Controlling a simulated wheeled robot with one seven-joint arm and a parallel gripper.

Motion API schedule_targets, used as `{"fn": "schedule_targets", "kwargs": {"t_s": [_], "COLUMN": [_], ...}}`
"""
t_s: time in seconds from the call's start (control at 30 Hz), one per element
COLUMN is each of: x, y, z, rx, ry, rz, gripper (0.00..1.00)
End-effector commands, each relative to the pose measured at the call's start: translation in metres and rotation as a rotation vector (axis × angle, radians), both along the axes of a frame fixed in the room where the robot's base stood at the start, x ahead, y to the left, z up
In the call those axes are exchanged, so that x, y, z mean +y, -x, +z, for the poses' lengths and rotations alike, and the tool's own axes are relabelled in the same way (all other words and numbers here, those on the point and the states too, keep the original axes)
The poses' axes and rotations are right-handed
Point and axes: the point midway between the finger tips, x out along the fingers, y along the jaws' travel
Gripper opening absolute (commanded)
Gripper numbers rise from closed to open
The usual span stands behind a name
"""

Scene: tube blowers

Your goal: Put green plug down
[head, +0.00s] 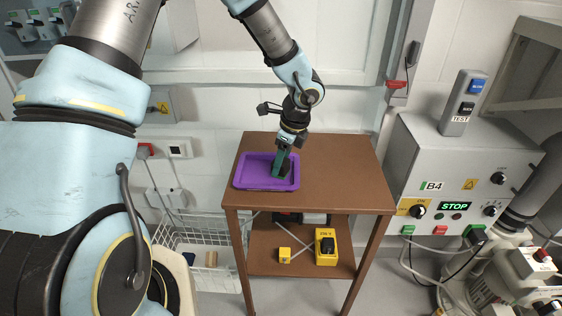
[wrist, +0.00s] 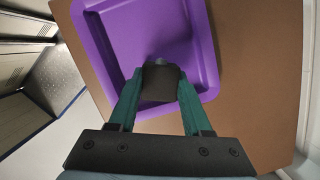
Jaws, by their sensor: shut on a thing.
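My gripper (wrist: 160,84) has two teal fingers. They are shut on a dark, blocky plug (wrist: 161,83), taken to be the green plug, though no green shows on it from here. In the head view my gripper (head: 281,165) points down over the purple tray (head: 243,182), and the dark plug (head: 286,168) shows between the fingers. The purple tray also fills much of the wrist view (wrist: 206,52), with the plug over its floor near one side. Whether the plug touches the tray floor cannot be told.
The tray lies on the left part of a brown table (head: 345,180), whose right part is clear. A grey control box (head: 450,170) with a STOP display stands at the right. Yellow boxes (head: 326,247) sit on the lower shelf. A white wire basket (head: 195,250) is at the left.

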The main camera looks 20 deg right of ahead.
Motion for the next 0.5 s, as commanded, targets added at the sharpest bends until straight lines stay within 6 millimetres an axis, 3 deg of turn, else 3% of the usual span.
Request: {"fn": "schedule_targets", "kwargs": {"t_s": [0.03, 0.3, 0.5], "x": [0.0001, 0.0001, 0.0001], "y": [0.0004, 0.0003, 0.0003], "z": [-0.0011, -0.0009, -0.0005], "rx": [0.001, 0.001, 0.001], "ry": [0.000, 0.000, 0.000], "rz": [0.000, 0.000, 0.000], "gripper": [0.50, 0.79, 0.79]}}
